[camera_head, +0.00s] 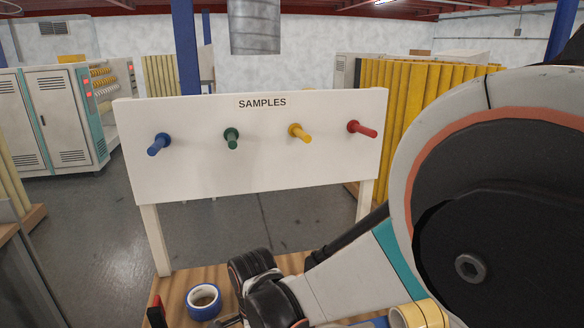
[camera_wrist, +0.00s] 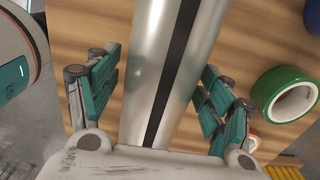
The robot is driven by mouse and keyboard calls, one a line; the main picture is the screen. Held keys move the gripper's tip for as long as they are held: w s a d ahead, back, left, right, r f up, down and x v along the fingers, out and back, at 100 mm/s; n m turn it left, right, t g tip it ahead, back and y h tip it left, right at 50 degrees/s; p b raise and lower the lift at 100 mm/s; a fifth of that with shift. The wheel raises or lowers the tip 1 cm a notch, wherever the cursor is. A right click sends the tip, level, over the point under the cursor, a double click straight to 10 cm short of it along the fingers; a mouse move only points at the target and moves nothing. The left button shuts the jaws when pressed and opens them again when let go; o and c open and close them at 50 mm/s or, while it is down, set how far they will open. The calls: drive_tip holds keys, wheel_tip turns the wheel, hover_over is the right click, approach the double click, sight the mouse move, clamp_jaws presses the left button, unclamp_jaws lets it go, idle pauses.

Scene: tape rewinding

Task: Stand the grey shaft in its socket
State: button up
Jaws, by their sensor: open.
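The grey shaft (camera_wrist: 150,70), a shiny metal cylinder with a dark lengthwise stripe, runs from the top of the wrist view down between the fingers. My gripper (camera_wrist: 160,98) is open, with teal-padded fingers on either side of the shaft. A gap shows between the shaft and the fingers on each side, and the shaft's near end is hidden behind the gripper's body. I cannot tell from this view whether the shaft lies on the wood or is raised. In the head view my arm hides the shaft, and I cannot make out the socket in either view.
A green tape roll (camera_wrist: 287,94) lies on the wooden table (camera_wrist: 112,12) right of the gripper. A blue tape roll (camera_head: 203,301) and yellow tape (camera_head: 420,314) show in the head view. A white SAMPLES board (camera_head: 262,178) with coloured pegs stands at the table's back.

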drive_tip(key=c, duration=1.5)
drive_tip(key=shift+r, duration=0.1)
drive_tip(key=shift+d, duration=0.1)
drive_tip(key=shift+w+d, duration=0.2)
drive_tip(key=shift+d, duration=0.6)
drive_tip(key=shift+w+d, duration=0.2)
drive_tip(key=shift+d, duration=0.55)
drive_tip(key=shift+r+p, duration=2.4)
drive_tip(key=shift+r, duration=1.15)
